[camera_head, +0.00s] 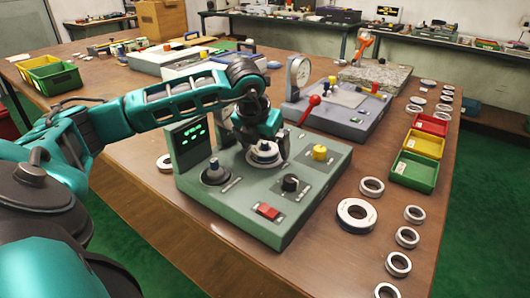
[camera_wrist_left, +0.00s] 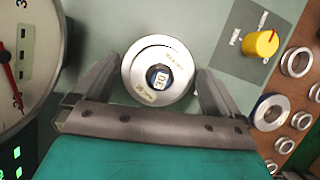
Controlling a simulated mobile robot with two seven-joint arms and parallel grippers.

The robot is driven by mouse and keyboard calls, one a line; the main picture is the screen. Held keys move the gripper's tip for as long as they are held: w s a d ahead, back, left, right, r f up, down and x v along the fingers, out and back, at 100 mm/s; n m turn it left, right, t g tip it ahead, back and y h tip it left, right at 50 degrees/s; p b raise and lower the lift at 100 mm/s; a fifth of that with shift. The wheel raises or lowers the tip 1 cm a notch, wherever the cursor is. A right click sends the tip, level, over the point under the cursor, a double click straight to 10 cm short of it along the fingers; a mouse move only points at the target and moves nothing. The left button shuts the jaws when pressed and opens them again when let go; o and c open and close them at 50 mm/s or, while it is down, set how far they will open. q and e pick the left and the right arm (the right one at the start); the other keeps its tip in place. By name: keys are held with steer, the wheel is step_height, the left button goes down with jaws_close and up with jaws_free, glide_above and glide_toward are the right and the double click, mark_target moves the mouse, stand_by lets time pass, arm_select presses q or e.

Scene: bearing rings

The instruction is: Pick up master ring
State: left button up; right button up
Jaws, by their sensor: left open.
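A silver ring (camera_head: 264,159) with a small label, which I take to be the master ring, sits on the green gauge unit (camera_head: 300,205). In the left wrist view the left gripper (camera_wrist_left: 157,82) is open, with one finger on each side of the ring and a gap at both. My right gripper is not in view.
A yellow knob (camera_head: 319,153), a black knob (camera_head: 290,184) and a dark post (camera_head: 214,173) rise from the unit. A dial gauge (camera_wrist_left: 25,60) stands close at left in the wrist view. Several loose rings and red, yellow and green bins (camera_head: 413,172) lie right.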

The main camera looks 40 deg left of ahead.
arm_select(q)
steer(key=shift+r, duration=0.1)
steer(key=c, duration=1.6)
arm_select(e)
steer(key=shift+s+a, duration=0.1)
arm_select(q)
steer(key=shift+r, duration=0.1)
step_height(320, 180, up, 20)
steer(key=p, duration=0.4)
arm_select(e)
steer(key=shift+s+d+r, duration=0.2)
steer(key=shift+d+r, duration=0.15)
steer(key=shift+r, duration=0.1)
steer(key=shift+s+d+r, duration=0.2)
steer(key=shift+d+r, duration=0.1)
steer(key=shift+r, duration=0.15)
